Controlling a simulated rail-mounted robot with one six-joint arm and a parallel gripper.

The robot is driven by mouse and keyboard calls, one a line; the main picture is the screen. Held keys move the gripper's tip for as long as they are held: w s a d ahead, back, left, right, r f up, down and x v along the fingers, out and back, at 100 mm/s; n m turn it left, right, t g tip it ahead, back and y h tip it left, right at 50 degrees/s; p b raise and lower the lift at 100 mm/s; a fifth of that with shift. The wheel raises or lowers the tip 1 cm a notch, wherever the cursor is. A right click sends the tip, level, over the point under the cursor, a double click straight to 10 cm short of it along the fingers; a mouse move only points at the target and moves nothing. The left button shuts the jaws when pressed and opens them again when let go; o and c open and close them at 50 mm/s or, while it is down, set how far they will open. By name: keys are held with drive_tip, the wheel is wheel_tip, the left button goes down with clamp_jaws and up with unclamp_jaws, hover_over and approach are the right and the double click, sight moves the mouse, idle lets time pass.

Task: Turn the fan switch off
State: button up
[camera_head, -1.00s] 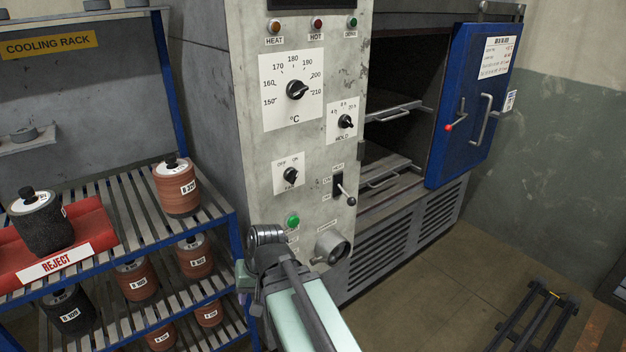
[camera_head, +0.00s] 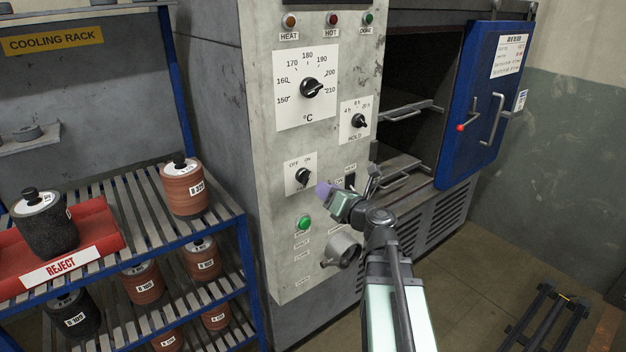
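The fan switch (camera_head: 303,176) is a black rotary knob on a white plate marked OFF and ON, on the oven's grey control panel (camera_head: 285,225). Its pointer looks turned toward the upper right, the ON side. My gripper (camera_head: 325,190) is just right of and slightly below the knob in the picture, in front of the panel. A purple-grey tip shows at its end. I cannot tell whether the fingers are open or shut, or whether they touch anything.
A temperature dial (camera_head: 312,87) and a HOLD dial (camera_head: 358,121) sit above. A green button (camera_head: 304,223) and a round grey fitting (camera_head: 342,249) are below. The blue oven door (camera_head: 480,110) stands open at right.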

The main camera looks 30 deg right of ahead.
sight(309, 177)
drive_tip(key=w, duration=0.2)
drive_tip(key=w+a, duration=0.1)
drive_tip(key=w, duration=0.4)
drive_tip(key=shift+w+a, duration=0.15)
drive_tip(key=shift+w, duration=0.05)
drive_tip(key=shift+c, duration=0.4)
clamp_jaws()
